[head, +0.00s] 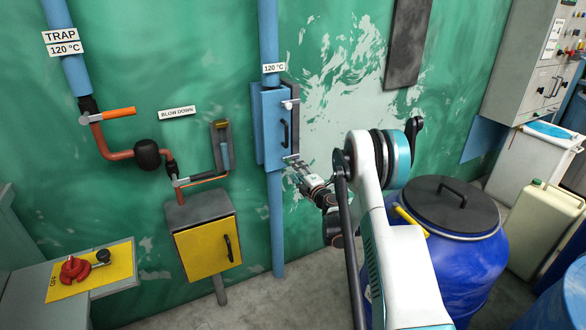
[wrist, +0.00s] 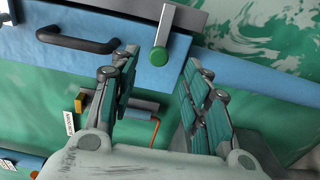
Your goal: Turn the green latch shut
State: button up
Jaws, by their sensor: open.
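My gripper (head: 300,168) is just below and right of that lever. In the wrist view my gripper (wrist: 160,65) is open and empty, with its fingertips either side of the latch's lower end.
The door's black handle (wrist: 78,41) is left of the latch. Another small lever (head: 290,103) is at the cabinet's upper right. Blue pipes run above and below the cabinet. A yellow-doored box (head: 207,248) stands to the left, and a blue drum (head: 450,255) to the right.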

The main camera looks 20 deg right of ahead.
jog(key=s, duration=0.7)
jog(key=shift+d, duration=0.1)
